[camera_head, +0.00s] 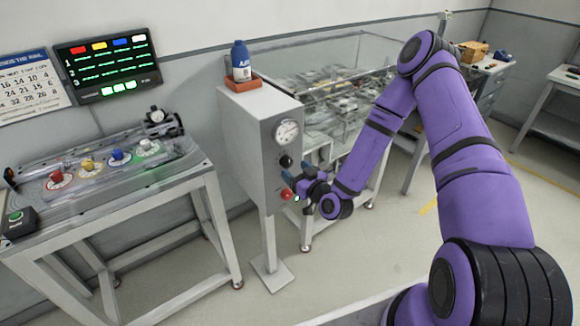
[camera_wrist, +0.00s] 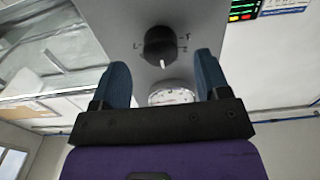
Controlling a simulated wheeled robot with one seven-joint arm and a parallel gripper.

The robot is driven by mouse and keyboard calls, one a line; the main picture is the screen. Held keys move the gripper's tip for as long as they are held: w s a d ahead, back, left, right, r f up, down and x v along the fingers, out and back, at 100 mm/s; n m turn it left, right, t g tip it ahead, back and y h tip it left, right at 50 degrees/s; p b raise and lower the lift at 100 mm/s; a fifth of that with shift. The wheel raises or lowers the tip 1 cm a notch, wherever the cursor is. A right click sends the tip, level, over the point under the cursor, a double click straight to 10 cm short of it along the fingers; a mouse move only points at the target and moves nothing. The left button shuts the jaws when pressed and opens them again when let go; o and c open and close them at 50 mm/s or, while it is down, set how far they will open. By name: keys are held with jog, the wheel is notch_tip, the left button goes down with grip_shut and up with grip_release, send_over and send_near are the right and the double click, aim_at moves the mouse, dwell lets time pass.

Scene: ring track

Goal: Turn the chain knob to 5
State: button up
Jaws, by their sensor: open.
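A black round knob (camera_head: 286,161) sits on the front of a grey cabinet (camera_head: 250,150), below a round gauge (camera_head: 287,132). In the wrist view the knob (camera_wrist: 160,44) has a white pointer mark at its lower edge, towards the gauge (camera_wrist: 172,96). Small marks ring the knob, but I cannot read them. No label names it as the chain knob. My gripper (camera_head: 290,182) is close to the cabinet front, just below the knob. In the wrist view its two blue fingers (camera_wrist: 163,68) are apart and empty, with the knob ahead between their lines, not gripped.
A red button (camera_head: 286,194) sits low on the cabinet near my gripper. A bottle (camera_head: 240,62) stands in an orange tray on top. A bench with coloured knobs (camera_head: 88,164) is at left, below a display (camera_head: 108,65). A glass-walled table (camera_head: 335,75) stands behind.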

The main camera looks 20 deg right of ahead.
aim_at(289, 165)
jog(key=shift+x, duration=1.75)
jog(key=c, duration=0.9)
